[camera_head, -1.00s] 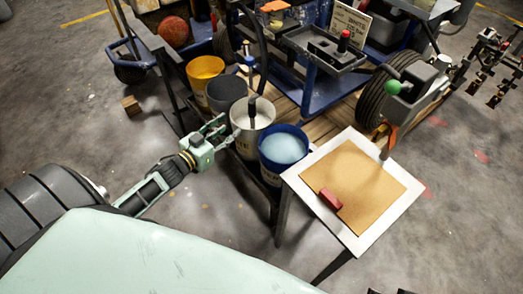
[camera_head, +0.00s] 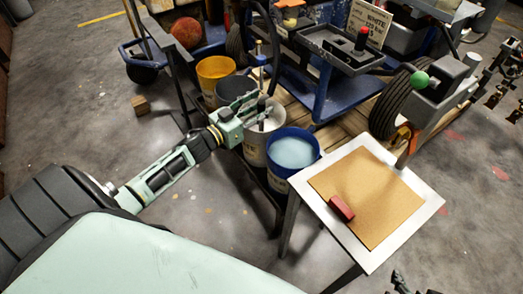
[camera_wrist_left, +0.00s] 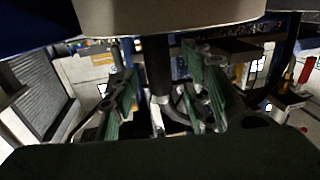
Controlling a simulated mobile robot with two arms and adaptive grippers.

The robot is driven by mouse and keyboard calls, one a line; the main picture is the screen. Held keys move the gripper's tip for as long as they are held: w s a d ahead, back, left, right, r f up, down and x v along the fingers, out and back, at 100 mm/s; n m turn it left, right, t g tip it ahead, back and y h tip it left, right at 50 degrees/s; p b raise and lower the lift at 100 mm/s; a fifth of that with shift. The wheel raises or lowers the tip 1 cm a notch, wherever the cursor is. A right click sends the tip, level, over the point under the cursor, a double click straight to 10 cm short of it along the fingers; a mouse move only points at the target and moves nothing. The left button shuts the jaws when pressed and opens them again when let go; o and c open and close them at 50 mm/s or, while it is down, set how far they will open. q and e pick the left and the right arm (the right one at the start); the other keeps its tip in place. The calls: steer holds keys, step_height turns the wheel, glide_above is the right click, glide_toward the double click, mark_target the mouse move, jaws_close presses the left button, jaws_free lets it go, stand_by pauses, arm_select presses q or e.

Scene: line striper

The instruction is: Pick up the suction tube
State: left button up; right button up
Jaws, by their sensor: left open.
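The suction tube (camera_head: 261,106) is a dark upright tube with a thicker black sleeve, standing in the white bucket (camera_head: 252,150). My left gripper (camera_head: 255,107) is open at the bucket's rim, its fingers reaching around the tube. In the left wrist view the dark tube (camera_wrist_left: 158,65) stands between the two spread green-grey fingers (camera_wrist_left: 160,98), with the pale bucket (camera_wrist_left: 170,18) across the top. Contact between fingers and tube cannot be told. Dark tips at the bottom right edge of the head view may be my right gripper; too little shows.
A blue bucket (camera_head: 292,152) stands close on the right, a dark bucket (camera_head: 234,90) and a yellow one (camera_head: 216,72) behind. A white-framed table (camera_head: 430,208) with a red block (camera_head: 341,208) stands at the right. The blue cart (camera_head: 335,95) is behind.

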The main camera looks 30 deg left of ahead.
arm_select(q)
steer(key=shift+w+d, duration=0.15)
steer(key=shift+w, duration=0.4)
jaws_close()
stand_by(0.4)
steer(key=shift+r, duration=0.1)
